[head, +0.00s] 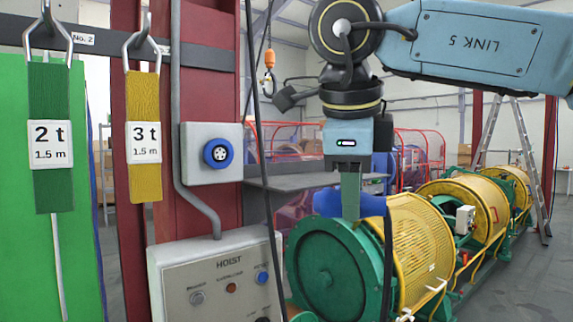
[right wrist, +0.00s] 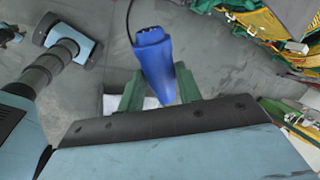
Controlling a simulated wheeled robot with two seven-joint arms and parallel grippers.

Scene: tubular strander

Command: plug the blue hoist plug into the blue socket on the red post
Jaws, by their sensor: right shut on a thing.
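My right gripper (head: 350,205) hangs pointing down, right of the socket and a little lower in the head view. It is shut on the blue hoist plug (head: 327,203), which lies roughly level and is clear of the socket. My left gripper cannot be made out.
The grey hoist control box (head: 217,280) stands below the socket. Green and yellow slings (head: 143,135) hang at the left. A dark cable crosses in front of the post's right side. The green and yellow strander (head: 410,235) stands behind the plug. Open space lies between plug and socket.

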